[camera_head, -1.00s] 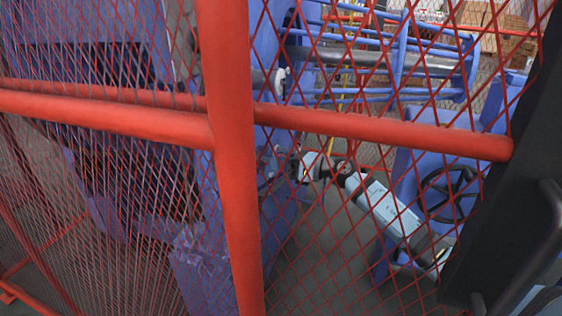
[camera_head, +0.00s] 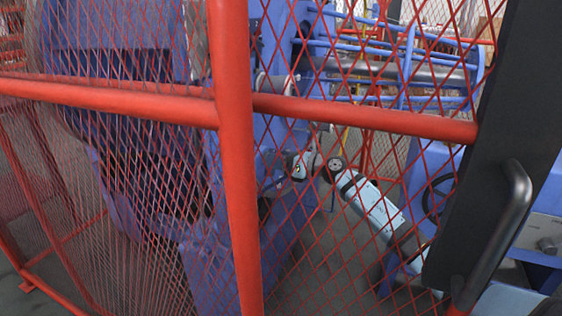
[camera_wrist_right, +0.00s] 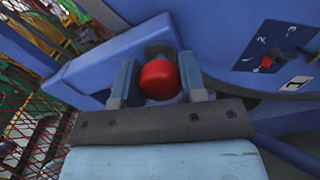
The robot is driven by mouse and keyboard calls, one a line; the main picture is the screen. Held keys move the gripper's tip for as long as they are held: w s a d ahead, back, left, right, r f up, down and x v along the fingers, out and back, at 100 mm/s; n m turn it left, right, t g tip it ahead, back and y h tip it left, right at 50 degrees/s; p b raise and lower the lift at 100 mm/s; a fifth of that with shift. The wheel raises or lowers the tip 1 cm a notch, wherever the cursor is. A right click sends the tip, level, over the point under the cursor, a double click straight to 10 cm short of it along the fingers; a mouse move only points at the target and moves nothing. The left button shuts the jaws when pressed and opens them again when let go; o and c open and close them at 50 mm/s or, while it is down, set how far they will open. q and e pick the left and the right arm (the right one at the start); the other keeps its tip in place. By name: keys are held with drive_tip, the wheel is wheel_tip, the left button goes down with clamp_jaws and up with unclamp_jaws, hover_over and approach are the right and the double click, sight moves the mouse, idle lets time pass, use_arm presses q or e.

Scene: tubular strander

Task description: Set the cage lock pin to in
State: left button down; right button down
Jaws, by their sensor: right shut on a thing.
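A red knob (camera_wrist_right: 159,79), apparently the cage lock pin's handle, sits between the two fingers of my right gripper (camera_wrist_right: 160,84) in the right wrist view. A dark round stem shows behind the knob, against a blue metal bracket (camera_wrist_right: 100,68). My right gripper is shut on the knob. In the head view my right gripper (camera_head: 277,186) is small, behind the red mesh and beside the blue machine; the knob cannot be made out there. How deep the pin sits is hidden. My left gripper is not in view.
A red mesh guard with a thick post (camera_head: 233,160) and rail (camera_head: 370,119) stands before the head camera. A black panel with a handle (camera_head: 518,195) is at right. In the wrist view, a blue plate bears a small red pointer (camera_wrist_right: 266,62) and markings.

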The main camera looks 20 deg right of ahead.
drive_tip(key=c, duration=1)
unclamp_jaws()
drive_tip(key=shift+r, duration=0.1)
drive_tip(key=o, duration=0.3)
drive_tip(key=shift+w+a, duration=0.15)
drive_tip(key=shift+w, duration=0.05)
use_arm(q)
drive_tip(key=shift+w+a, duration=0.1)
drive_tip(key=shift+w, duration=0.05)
use_arm(e)
drive_tip(key=shift+o, duration=0.2)
drive_tip(key=shift+s+d, duration=0.35)
drive_tip(key=shift+s, duration=0.05)
use_arm(q)
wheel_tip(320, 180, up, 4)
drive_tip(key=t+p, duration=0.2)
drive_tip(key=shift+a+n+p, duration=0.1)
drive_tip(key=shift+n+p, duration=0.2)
drive_tip(key=shift+p, duration=0.1)
use_arm(e)
drive_tip(key=v, duration=1.2)
drive_tip(key=shift+s+d, duration=0.25)
drive_tip(key=shift+s, duration=0.1)
